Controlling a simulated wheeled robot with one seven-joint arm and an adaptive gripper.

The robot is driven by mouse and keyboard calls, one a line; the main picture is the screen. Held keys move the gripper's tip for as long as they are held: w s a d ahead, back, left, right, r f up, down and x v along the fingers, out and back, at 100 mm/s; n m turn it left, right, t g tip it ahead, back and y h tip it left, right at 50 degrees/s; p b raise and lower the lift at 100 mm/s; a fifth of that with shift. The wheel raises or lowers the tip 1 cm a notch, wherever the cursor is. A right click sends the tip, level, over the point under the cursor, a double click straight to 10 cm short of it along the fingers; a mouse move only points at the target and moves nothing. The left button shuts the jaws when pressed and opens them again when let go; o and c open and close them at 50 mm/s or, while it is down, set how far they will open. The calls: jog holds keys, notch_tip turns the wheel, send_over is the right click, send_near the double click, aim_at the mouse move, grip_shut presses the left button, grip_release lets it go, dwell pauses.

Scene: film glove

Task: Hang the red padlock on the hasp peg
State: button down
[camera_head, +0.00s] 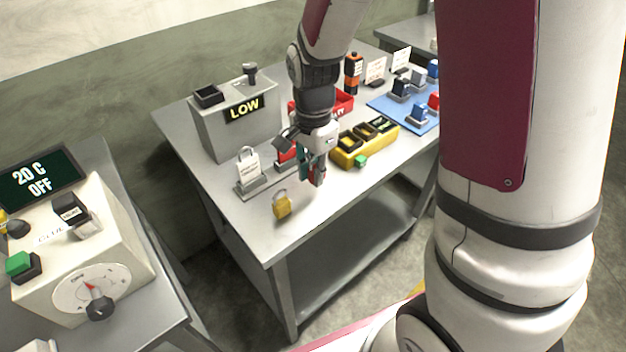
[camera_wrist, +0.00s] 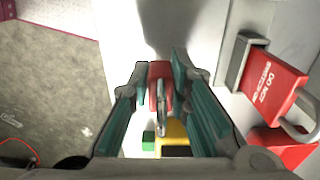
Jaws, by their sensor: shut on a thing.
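The red padlock (camera_wrist: 160,72) is between my gripper's fingers in the wrist view, its metal shackle pointing toward the bottom of that picture. In the head view my gripper (camera_head: 312,172) is shut on it above the table near the front edge, and the padlock (camera_head: 319,177) is mostly covered by the fingers. A red tag-like piece with white "DO NOT" lettering (camera_wrist: 275,85) and a metal loop stands by a grey block at the right of the wrist view. It partly shows left of my gripper in the head view (camera_head: 286,153). I cannot make out the hasp peg for certain.
A yellow padlock (camera_head: 282,206) stands near the table's front corner. A white tag on a grey stand (camera_head: 248,168) is behind it. A yellow box (camera_head: 345,157) with a green piece (camera_head: 360,161) lies right of my gripper. A grey "LOW" box (camera_head: 215,130) stands behind.

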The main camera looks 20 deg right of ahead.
jog(key=shift+s+f, duration=0.15)
jog(key=shift+f, duration=1.35)
jog(key=shift+f, duration=0.2)
jog(key=c, duration=1.5)
grip_release()
